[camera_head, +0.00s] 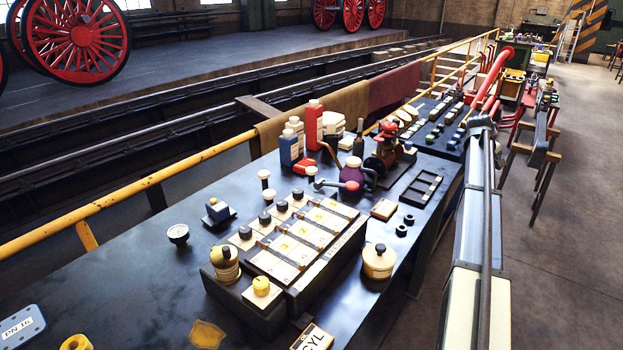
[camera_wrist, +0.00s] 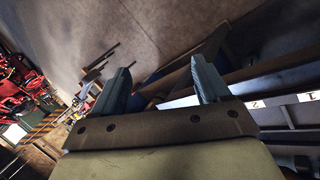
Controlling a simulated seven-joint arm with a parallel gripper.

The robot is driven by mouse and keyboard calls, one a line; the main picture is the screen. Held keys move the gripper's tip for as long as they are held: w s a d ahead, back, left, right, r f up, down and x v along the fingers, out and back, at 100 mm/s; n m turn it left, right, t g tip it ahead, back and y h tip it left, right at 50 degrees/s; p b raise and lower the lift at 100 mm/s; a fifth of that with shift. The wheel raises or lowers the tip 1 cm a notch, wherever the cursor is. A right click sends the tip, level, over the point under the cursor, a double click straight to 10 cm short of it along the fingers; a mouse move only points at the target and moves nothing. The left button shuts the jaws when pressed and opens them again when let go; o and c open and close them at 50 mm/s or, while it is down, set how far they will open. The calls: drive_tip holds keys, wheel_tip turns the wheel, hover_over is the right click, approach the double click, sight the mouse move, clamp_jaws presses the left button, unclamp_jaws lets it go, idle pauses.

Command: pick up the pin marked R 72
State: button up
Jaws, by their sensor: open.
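No marking R 72 is legible in either view, so I cannot tell which piece is that pin. In the head view several dark-knobbed pieces, one of them a dark knob (camera_head: 265,218), line the left side of a rack with pale slats (camera_head: 300,243). Small white-topped pieces (camera_head: 264,175) stand behind them on the dark bench. My gripper (camera_wrist: 163,82) shows in the wrist view with its two fingers wide apart and nothing between them. It points over the floor and a bench edge, away from the rack's pieces.
Bottles (camera_head: 290,148) stand behind. A yellow rail (camera_head: 130,196) runs along the far edge.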

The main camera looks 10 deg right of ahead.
drive_tip(key=w+a+r+n, duration=0.2)
drive_tip(key=w+a+r, duration=0.15)
drive_tip(key=r, duration=0.25)
drive_tip(key=r+n+g+y, duration=0.1)
drive_tip(key=n+y, duration=0.5)
drive_tip(key=n, duration=0.5)
hover_over(312, 169)
drive_tip(key=f, duration=0.8)
drive_tip(key=shift+w+a, duration=0.15)
drive_tip(key=shift+a, duration=0.15)
drive_tip(key=shift+s+d+f, duration=0.1)
drive_tip(key=shift+f, duration=1.2)
drive_tip(key=shift+s+d+f, duration=0.1)
drive_tip(key=shift+f, duration=1.15)
clamp_jaws()
